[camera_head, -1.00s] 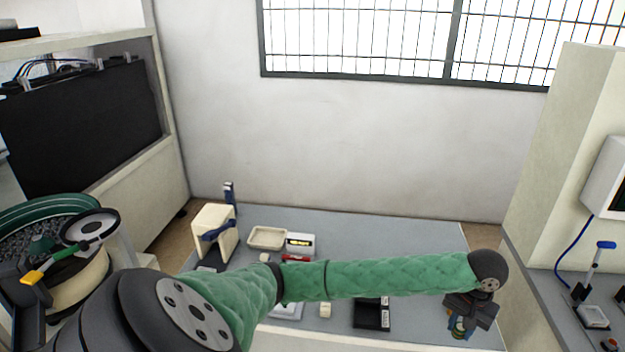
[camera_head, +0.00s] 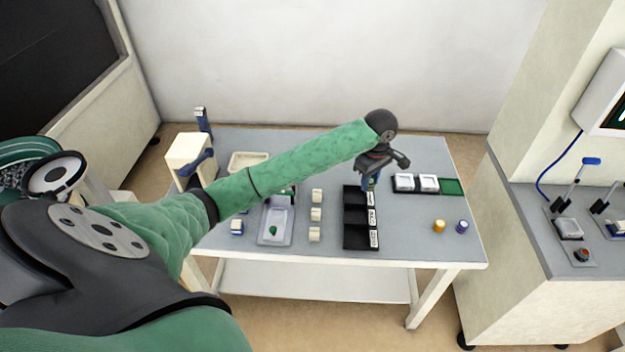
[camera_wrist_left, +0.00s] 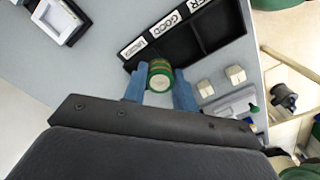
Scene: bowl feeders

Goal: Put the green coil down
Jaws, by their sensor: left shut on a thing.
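The green coil (camera_wrist_left: 160,76) shows in the left wrist view as a small round piece with green and gold bands and a pale end face. My left gripper (camera_head: 370,184) is shut on it, with a blue finger on each side. In the head view the gripper is at the far end of the black tray (camera_head: 353,243), and the coil is mostly hidden. The black tray also shows in the left wrist view (camera_wrist_left: 215,28), with labelled compartments, one reading GOOD. The coil appears beside the end label; its height above the tray cannot be told. My right gripper is not in view.
An orange coil (camera_head: 439,226) and a purple coil (camera_head: 462,227) stand on the table's right. Left of the tray are small cream blocks (camera_head: 315,214) and a pale tray (camera_head: 289,238).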

